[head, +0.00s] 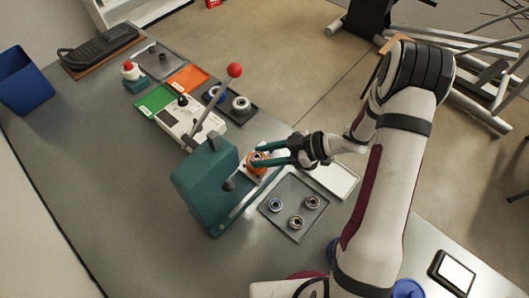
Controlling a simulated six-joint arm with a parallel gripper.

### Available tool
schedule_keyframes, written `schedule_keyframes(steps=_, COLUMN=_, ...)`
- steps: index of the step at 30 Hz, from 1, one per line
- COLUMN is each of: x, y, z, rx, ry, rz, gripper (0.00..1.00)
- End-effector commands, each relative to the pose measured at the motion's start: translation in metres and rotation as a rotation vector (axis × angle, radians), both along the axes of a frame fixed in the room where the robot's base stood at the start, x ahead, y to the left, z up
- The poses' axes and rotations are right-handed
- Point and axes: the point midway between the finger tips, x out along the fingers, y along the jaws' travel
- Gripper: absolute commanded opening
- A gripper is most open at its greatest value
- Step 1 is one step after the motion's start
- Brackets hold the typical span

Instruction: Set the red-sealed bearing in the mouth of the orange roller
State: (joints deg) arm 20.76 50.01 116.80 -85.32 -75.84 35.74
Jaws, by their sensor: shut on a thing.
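The orange roller (254,171) stands at the front of the green press, partly hidden by my gripper. My gripper (257,157) reaches in from the right, its two teal fingers just over the roller's mouth. It is shut on a small ring, the red-sealed bearing (258,157), which is mostly covered by the fingers. The seal's colour is hard to make out at this size. I cannot tell whether the bearing touches the roller or is a little above it.
The green press (198,188) with its red-knobbed lever (234,70) stands close on the left. A grey tray (290,185) with several bearings lies in front. A white tray (336,180) is under my arm. Green (155,99) and orange (188,78) trays lie behind.

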Motion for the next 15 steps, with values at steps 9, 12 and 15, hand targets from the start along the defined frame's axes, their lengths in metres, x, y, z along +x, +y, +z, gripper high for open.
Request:
schedule_keyframes(steps=9, x=0.0002, y=-0.0001, z=-0.0064, rx=0.0, ry=0.0, rz=0.0, gripper=0.0)
schedule_keyframes(steps=12, x=0.0002, y=0.0, z=-0.006, rx=0.0, ry=0.0, rz=0.0, gripper=0.55)
schedule_keyframes(steps=15, x=0.0002, y=0.0, z=-0.006, rx=0.0, ry=0.0, rz=0.0, gripper=0.55)
